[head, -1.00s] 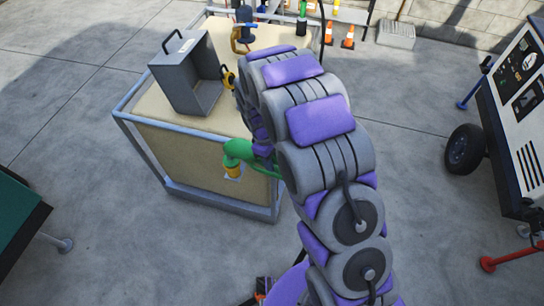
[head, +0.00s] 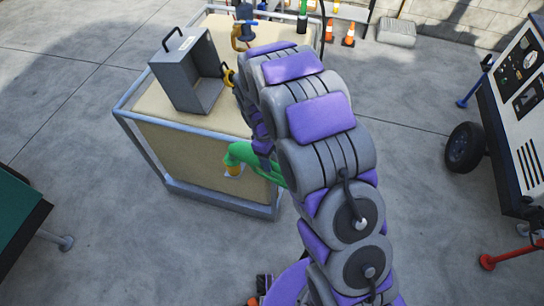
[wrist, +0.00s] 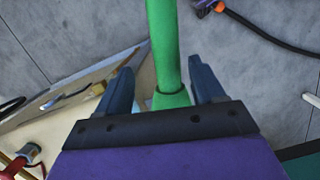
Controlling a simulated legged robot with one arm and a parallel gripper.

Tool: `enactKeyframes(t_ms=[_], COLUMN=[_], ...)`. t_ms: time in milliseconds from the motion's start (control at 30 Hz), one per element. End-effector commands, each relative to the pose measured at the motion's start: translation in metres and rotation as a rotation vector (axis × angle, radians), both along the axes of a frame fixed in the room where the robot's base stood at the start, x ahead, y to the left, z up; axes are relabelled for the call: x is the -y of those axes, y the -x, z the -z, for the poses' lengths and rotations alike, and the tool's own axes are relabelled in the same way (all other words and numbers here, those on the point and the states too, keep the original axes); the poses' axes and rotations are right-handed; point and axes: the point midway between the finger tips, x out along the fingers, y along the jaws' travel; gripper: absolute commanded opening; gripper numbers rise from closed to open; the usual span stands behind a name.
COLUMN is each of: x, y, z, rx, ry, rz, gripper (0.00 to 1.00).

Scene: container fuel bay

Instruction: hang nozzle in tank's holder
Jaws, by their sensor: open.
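Whether the nozzle sits in a holder cannot be told; no holder shows clearly. In the wrist view the green part (wrist: 165,45) passes between the two dark fingers of my gripper (wrist: 163,82). The fingers are spread, with gaps on both sides of the green part. In the head view my arm hides most of the gripper and part of the nozzle.
A grey open case (head: 186,75) stands on the box top, with a blue and brass fitting (head: 244,25) behind it. A wheeled white machine (head: 520,100) stands at the right and a dark green surface (head: 20,215) at the left. Orange cones (head: 348,34) stand behind. Concrete between is clear.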

Motion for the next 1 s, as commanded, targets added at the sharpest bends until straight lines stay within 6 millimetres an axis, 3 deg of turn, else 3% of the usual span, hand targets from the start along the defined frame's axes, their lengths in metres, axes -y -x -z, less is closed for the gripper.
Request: enactKeyframes(t_ms=[600,800,1000], x=[-0.024,-0.029,-0.031], y=[-0.016,-0.02,-0.02], z=[-0.126,-0.153,-0.161], rx=[0.004,0.003,0.001], ry=[-0.001,-0.002,0.0], rz=[-0.001,0.0,0.0], gripper=[0.68,0.68,0.68])
